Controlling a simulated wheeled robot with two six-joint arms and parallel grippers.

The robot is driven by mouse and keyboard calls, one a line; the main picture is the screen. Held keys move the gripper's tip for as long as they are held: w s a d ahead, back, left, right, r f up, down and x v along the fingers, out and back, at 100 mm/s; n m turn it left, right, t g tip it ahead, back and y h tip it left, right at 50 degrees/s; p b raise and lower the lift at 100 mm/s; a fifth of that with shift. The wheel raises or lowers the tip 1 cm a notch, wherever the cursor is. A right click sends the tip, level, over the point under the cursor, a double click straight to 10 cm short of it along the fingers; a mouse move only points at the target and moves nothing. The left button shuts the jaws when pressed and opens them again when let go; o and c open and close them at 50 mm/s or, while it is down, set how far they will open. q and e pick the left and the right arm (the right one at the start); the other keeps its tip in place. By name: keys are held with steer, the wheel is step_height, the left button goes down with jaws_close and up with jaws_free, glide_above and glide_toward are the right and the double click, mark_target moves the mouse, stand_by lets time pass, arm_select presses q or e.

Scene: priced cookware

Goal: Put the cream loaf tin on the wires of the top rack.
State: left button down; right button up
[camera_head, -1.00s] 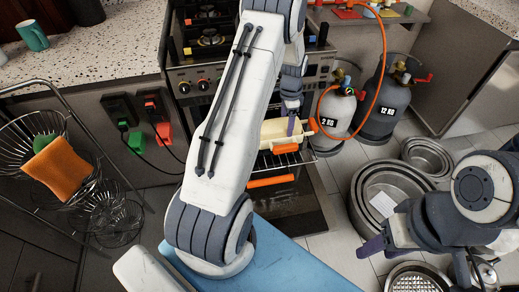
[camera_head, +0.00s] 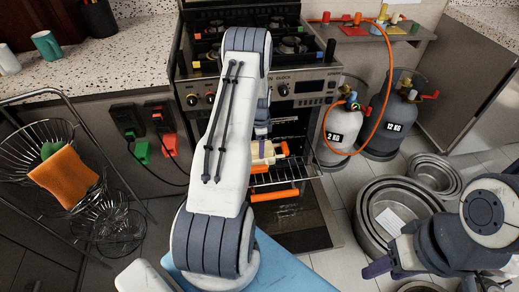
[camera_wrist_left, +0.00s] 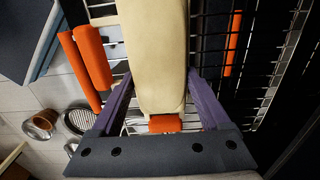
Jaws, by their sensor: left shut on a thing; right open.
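The cream loaf tin (camera_head: 256,160) is at the oven's open front in the head view, partly hidden by my left arm. In the left wrist view the tin (camera_wrist_left: 157,50) lies lengthwise between my left gripper's purple fingers (camera_wrist_left: 160,88), with an orange grip (camera_wrist_left: 165,124) at its near end. My left gripper (camera_head: 261,133) is shut on the tin. The wires of the top rack (camera_head: 288,173) show beneath the tin; whether they touch it I cannot tell. My right gripper (camera_head: 378,268) is open and empty at the lower right.
An orange handle (camera_head: 274,195) sits low at the oven front. Gas cylinders (camera_head: 341,125) stand right of the oven. Round metal pans (camera_head: 372,226) are stacked on the floor. A wire basket stand (camera_head: 40,145) with an orange cloth is at the left.

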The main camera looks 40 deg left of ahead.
arm_select(q)
steer(key=shift+f, duration=0.9)
steer(key=shift+f, duration=0.1)
steer(key=shift+f, duration=0.15)
jaws_free()
